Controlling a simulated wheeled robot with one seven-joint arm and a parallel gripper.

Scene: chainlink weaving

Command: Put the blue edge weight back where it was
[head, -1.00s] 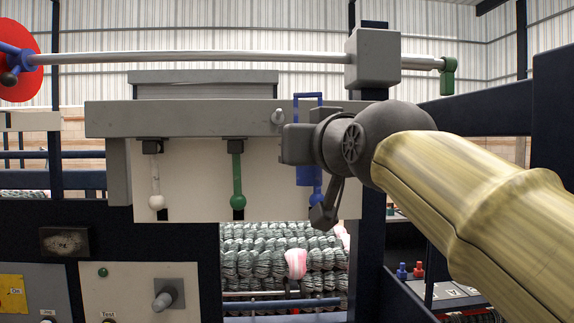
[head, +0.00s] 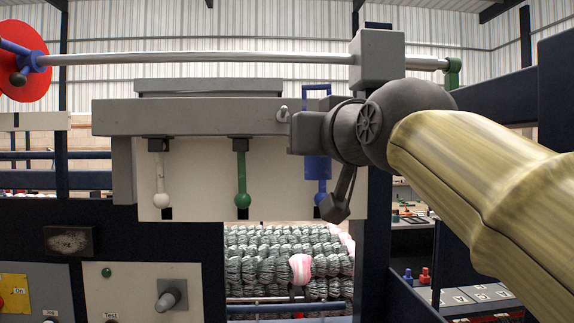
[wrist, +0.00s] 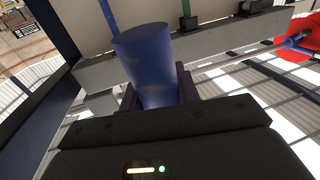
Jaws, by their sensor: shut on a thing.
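The blue edge weight is a blue cylinder (head: 317,168) with a thin rectangular wire loop above it in the head view. My gripper (head: 303,133) partly covers its middle. In the wrist view the weight (wrist: 150,65) stands between the two fingers of my gripper (wrist: 158,92), which is shut on it. The weight hangs roughly upright in front of the cream panel (head: 200,190), close to the blue-knobbed lever (head: 321,199). A small light-grey hook (head: 282,114) on the front of the grey beam (head: 185,117) is empty, just left of the loop.
A green-knobbed lever (head: 242,180) and a white-knobbed lever (head: 161,185) hang left of the weight. A metal rod (head: 200,58) runs above, into a grey block (head: 377,60). Dark posts stand at right. Grey-green woven coils (head: 260,265) with a pink piece lie below.

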